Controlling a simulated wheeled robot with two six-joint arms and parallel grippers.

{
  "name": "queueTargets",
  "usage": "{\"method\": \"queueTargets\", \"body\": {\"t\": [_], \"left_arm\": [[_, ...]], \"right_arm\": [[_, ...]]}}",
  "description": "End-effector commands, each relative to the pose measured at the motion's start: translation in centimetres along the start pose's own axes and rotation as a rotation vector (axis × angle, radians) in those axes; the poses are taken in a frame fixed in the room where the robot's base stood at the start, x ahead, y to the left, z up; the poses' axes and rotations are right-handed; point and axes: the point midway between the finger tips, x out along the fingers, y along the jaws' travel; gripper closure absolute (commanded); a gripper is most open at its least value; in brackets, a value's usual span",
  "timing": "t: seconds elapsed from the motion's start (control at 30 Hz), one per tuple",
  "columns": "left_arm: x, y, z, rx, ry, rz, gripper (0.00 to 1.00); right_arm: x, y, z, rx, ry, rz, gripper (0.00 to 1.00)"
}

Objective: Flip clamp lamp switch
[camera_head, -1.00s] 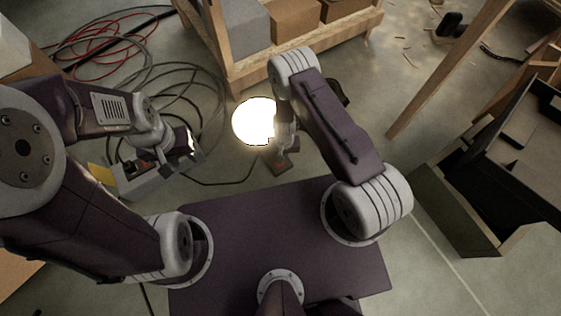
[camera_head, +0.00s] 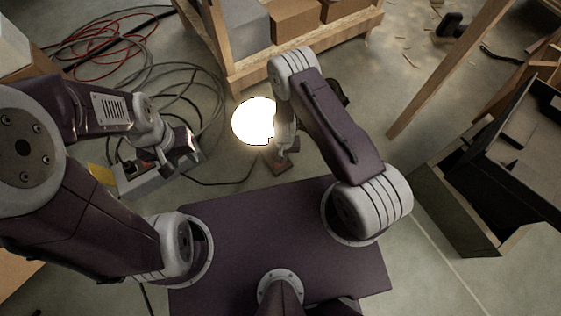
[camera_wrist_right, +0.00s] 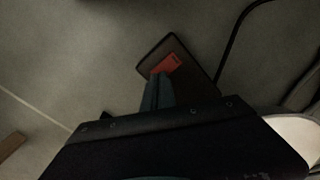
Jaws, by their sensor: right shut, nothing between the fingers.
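The clamp lamp's lit head (camera_head: 253,122) is a glowing white disc, ahead of my base in the head view. A dark base with a small red switch (camera_wrist_right: 167,64) lies on the floor just below it; the base (camera_head: 276,168) also shows in the head view. My right gripper (camera_wrist_right: 158,90) is shut and empty, its tips beside the red switch in the wrist view; I cannot tell whether they touch it. The right forearm partly covers the lamp's right side. My left gripper (camera_head: 190,148) hangs at the left near a grey box; its jaws are unclear.
The grey box (camera_head: 150,180) with a yellow tag stands left of my base. Black and red cables (camera_head: 95,45) coil over the floor at the upper left. A wooden shelf (camera_head: 250,68) with boxes stands behind the lamp. An open dark case (camera_head: 480,190) is at the right.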

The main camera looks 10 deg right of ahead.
Motion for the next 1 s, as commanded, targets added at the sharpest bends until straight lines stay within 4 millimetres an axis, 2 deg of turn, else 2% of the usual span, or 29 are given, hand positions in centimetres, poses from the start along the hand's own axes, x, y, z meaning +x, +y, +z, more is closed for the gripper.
{"method": "queueTargets", "body": {"t": [1.0], "left_arm": [[1.4, 0.0, 0.1, 0.0, 0.0, 0.0, 0.64]], "right_arm": [[1.4, 0.0, 0.0, 0.0, 0.0, 0.0, 1.0]]}}
